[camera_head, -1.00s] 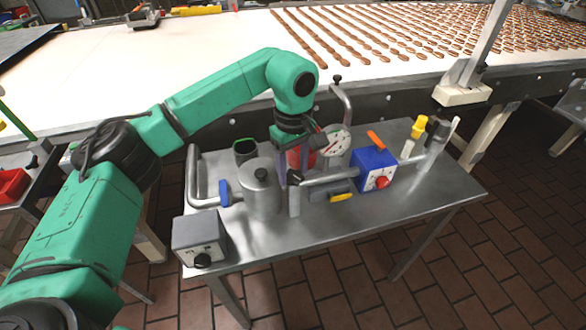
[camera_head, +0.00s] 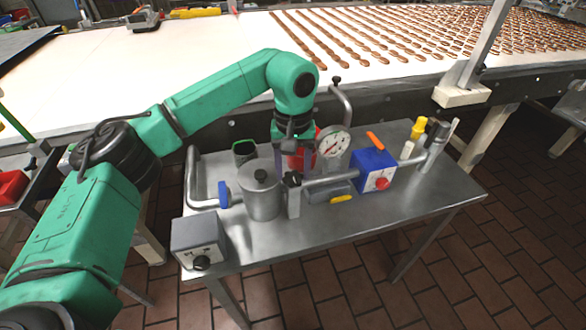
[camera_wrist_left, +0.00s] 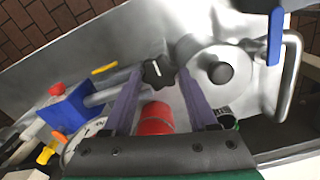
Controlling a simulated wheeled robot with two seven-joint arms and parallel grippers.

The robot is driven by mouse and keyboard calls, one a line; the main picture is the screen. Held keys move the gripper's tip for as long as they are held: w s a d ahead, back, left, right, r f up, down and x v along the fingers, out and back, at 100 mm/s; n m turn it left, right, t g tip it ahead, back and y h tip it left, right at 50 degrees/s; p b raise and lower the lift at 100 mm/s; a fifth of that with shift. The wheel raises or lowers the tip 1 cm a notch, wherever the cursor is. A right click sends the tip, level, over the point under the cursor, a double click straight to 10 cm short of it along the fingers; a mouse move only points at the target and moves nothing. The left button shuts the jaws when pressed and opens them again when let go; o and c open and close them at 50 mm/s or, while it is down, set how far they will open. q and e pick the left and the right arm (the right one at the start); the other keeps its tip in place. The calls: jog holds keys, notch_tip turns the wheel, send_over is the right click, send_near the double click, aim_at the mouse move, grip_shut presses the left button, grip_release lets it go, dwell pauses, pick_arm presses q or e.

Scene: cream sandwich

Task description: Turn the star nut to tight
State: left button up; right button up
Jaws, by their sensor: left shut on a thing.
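The star nut (camera_head: 292,179) is a small black star-shaped knob on top of a grey post beside the steel pot. It also shows in the left wrist view (camera_wrist_left: 158,74), with a white mark on it. My left gripper (camera_head: 291,167) points down at it from behind. In the left wrist view its two purple fingers (camera_wrist_left: 159,73) stand on either side of the star nut, shut on it. The exact contact is hard to see. A red can (camera_wrist_left: 155,120) shows between the fingers, farther back. My right gripper is not in view.
The steel table (camera_head: 340,222) carries a lidded steel pot (camera_head: 262,197), a grey box with a black knob (camera_head: 198,238), a white dial gauge (camera_head: 333,142), a blue box (camera_head: 373,170) and pipes. The front of the table is clear. A conveyor (camera_head: 220,65) runs behind.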

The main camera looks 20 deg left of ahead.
pick_arm(q)
jog(key=shift+w+r, duration=0.1)
jog(key=shift+r, duration=0.1)
jog(key=o, duration=1.4)
jog(key=shift+f, duration=0.1)
notch_tip(320, 180, up, 9)
notch_tip(320, 180, up, 6)
send_over(293, 175)
jog(key=shift+f, duration=0.2)
jog(key=shift+f, duration=0.1)
